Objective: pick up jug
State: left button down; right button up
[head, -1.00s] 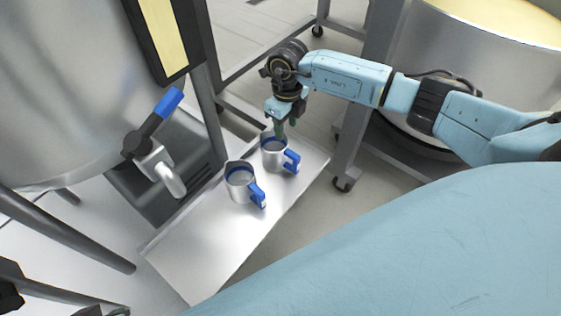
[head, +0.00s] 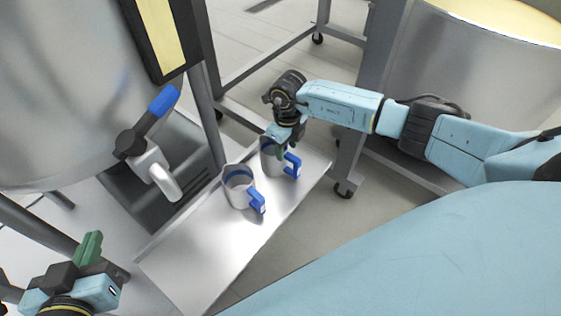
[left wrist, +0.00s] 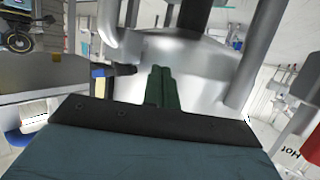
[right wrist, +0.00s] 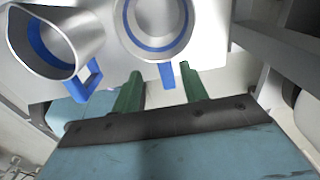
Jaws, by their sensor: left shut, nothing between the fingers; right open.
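Two steel jugs with blue bands and blue handles stand upright on a pale shelf (head: 215,250). The near jug (head: 238,192) is to the left; it shows at the left of the right wrist view (right wrist: 45,40). The far jug (head: 270,162) is partly hidden by my right gripper (head: 283,146), which is over its rim area. In the right wrist view, the far jug (right wrist: 150,22) is ahead of my open fingers (right wrist: 160,72), its handle (right wrist: 165,75) appearing between their tips; contact cannot be told. My left gripper (head: 92,240) is shut and empty, left of the shelf.
A large steel tank (head: 70,100) with a blue-handled tap (head: 150,150) stands left of the shelf. Metal frame legs (head: 207,100) rise behind the jugs. A second tank (head: 490,80) is at the right. The shelf's near end is clear.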

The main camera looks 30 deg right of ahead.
aim_at(289, 155)
jog(key=shift+s+d+f+b, duration=0.1)
jog(key=shift+d+f+b, duration=0.1)
jog(key=shift+f+b, duration=0.35)
jog(key=shift+s+d+f+b, duration=0.15)
jog(key=shift+f+b, duration=0.1)
jog(key=shift+f, duration=0.45)
notch_tip(289, 155, down, 2)
jog(key=shift+w+f+b, duration=0.1)
jog(key=shift+b, duration=0.5)
pick_arm(q)
notch_tip(289, 155, up, 12)
jog(key=d+t+h, duration=0.2)
jog(key=t, duration=0.6)
jog(key=shift+f+h, duration=0.15)
jog(key=shift+h, duration=0.25)
pick_arm(e)
jog(key=shift+d+f, duration=0.1)
jog(key=shift+f, duration=0.15)
pick_arm(q)
jog(key=shift+s+d, duration=0.1)
pick_arm(e)
grip_shut()
